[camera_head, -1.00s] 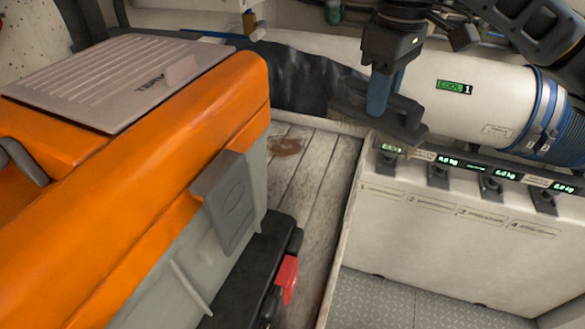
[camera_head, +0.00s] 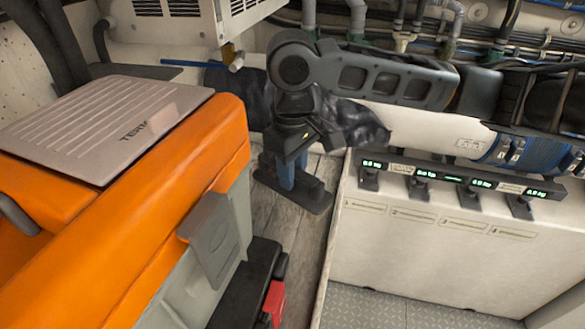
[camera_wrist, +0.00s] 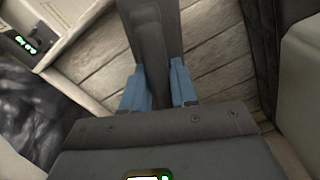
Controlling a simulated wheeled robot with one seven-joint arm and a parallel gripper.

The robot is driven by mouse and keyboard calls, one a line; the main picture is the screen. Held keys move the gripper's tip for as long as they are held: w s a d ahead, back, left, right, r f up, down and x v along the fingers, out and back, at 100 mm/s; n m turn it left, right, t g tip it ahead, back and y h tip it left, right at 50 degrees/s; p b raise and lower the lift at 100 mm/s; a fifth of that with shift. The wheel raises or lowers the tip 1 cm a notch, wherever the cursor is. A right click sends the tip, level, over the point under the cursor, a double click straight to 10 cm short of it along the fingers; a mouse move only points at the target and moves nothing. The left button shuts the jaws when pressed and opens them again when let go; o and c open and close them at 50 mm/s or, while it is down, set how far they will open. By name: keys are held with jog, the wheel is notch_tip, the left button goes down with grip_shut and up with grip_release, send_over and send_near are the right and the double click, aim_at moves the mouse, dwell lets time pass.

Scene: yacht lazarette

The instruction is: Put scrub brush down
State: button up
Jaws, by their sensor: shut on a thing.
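The scrub brush is a dark grey, long, flat piece (camera_head: 305,196) in the head view. My gripper (camera_head: 291,176) points down with its blue fingers shut on the brush. In the wrist view the brush (camera_wrist: 150,40) stands between the two blue fingers of my gripper (camera_wrist: 160,88). The brush is over the grey wooden planks (camera_head: 290,240), in the gap between the orange-lidded box and the white bin. I cannot tell whether its underside touches the planks. Its bristles are hidden.
The orange-lidded box (camera_head: 190,140) stands close on the left, with a black case with a red latch (camera_head: 273,300) beside it. The white bin (camera_head: 430,245) with several hooks and green displays is on the right. A dark crumpled bag (camera_head: 360,125) lies behind.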

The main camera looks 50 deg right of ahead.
jog(key=shift+f, duration=0.2)
jog(key=shift+f+b, duration=0.3)
jog(key=shift+f, duration=0.2)
jog(key=shift+f, duration=0.1)
jog(key=o, duration=0.9)
notch_tip(320, 180, up, 13)
jog(key=shift+r, duration=0.15)
